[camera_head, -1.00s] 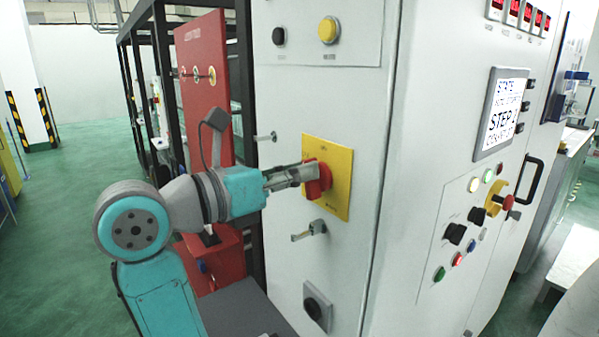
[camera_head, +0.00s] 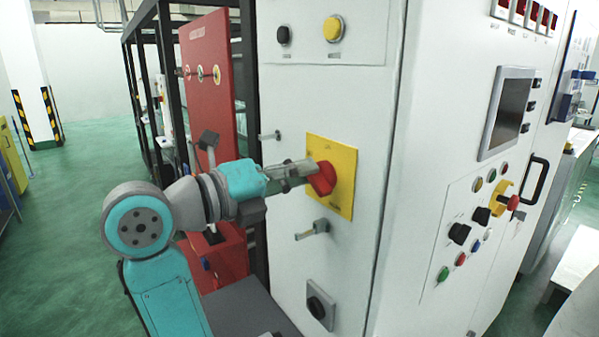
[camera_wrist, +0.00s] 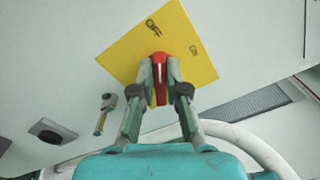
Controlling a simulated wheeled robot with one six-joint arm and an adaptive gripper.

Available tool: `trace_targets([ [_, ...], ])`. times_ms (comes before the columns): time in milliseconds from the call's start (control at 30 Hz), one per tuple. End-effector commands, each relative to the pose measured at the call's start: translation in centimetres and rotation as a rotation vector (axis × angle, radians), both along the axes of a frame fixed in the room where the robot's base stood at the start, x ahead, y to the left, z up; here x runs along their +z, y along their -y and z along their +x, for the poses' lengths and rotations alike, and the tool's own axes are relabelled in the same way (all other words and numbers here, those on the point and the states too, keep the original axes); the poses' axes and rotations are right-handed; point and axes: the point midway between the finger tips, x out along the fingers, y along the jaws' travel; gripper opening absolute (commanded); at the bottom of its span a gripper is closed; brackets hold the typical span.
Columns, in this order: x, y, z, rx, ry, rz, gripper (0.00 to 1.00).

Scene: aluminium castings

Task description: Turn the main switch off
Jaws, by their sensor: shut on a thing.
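The main switch is a red rotary handle (camera_head: 322,178) on a yellow square plate (camera_head: 343,160) on the white cabinet's side. My gripper (camera_head: 308,170) reaches it from the left and is shut on the red handle. In the wrist view my gripper's fingers (camera_wrist: 165,75) close on both sides of the red handle (camera_wrist: 159,66), which carries a white line. The yellow plate (camera_wrist: 190,50) bears the word OFF near its upper corner; the handle's white line points roughly toward that side. The screen (camera_head: 508,110) on the cabinet front is dark.
A grey latch handle (camera_head: 314,229) sticks out below the plate and another (camera_head: 270,135) to its upper left. A black round knob (camera_head: 318,307) is lower down. A red panel (camera_head: 208,90) and black frame stand behind my arm.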

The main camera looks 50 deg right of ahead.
Motion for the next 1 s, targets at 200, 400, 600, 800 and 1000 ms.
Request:
trace_targets([
  [200,-0.1,0.02,0.08,0.001,-0.046,0.014,0.0],
  [400,-0.12,0.03,0.09,0.001,-0.055,0.016,0.0],
  [600,-0.12,0.03,0.09,0.001,-0.055,0.016,0.0],
  [800,-0.11,0.02,0.08,0.001,-0.054,0.016,0.39],
  [1000,-0.09,0.01,0.07,0.0,-0.053,0.015,0.39],
])
